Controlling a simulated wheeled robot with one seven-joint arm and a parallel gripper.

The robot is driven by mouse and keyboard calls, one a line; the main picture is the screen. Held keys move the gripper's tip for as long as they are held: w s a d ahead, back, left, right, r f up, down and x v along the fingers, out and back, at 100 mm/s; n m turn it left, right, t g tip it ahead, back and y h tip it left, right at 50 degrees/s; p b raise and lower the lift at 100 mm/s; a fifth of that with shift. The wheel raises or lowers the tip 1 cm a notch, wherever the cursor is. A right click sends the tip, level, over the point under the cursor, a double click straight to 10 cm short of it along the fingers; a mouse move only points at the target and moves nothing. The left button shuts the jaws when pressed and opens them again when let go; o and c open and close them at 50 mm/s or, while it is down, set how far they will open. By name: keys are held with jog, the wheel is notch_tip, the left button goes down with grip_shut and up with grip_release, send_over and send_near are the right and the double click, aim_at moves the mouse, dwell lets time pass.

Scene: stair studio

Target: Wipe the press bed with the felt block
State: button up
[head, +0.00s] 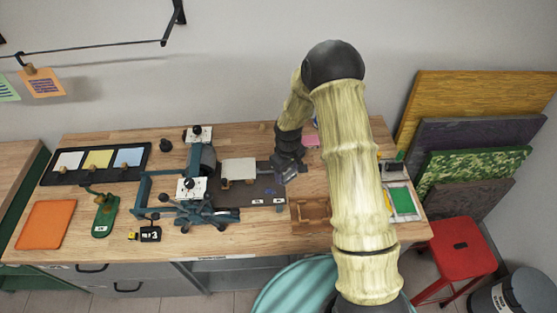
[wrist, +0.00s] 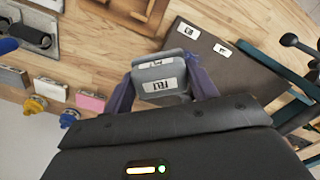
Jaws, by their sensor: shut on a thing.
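The felt block (wrist: 160,72) is a grey block with white "FELT" labels, seen in the wrist view. My gripper (wrist: 163,84) is shut on it, one finger on each side. In the head view my gripper (head: 287,171) is at the right end of the press bed (head: 262,190), and the felt block is hard to make out there. The press bed is a dark flat plate with small white labels along its front edge; it also shows in the wrist view (wrist: 215,65), just beyond the block. I cannot tell whether the block touches the bed.
The teal press frame (head: 215,208) with its rollers stands left of the bed. A pale plate (head: 240,168) lies on the bed's far part. A wooden tray (head: 310,213) sits right of the bed, near the front edge.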

jog(key=a, duration=0.1)
jog(key=a+r+n, duration=0.1)
jog(key=shift+s+a+r+n+p, duration=0.2)
jog(key=shift+s+a+n+p, duration=0.1)
jog(key=shift+a, duration=0.1)
jog(key=shift+f, duration=0.15)
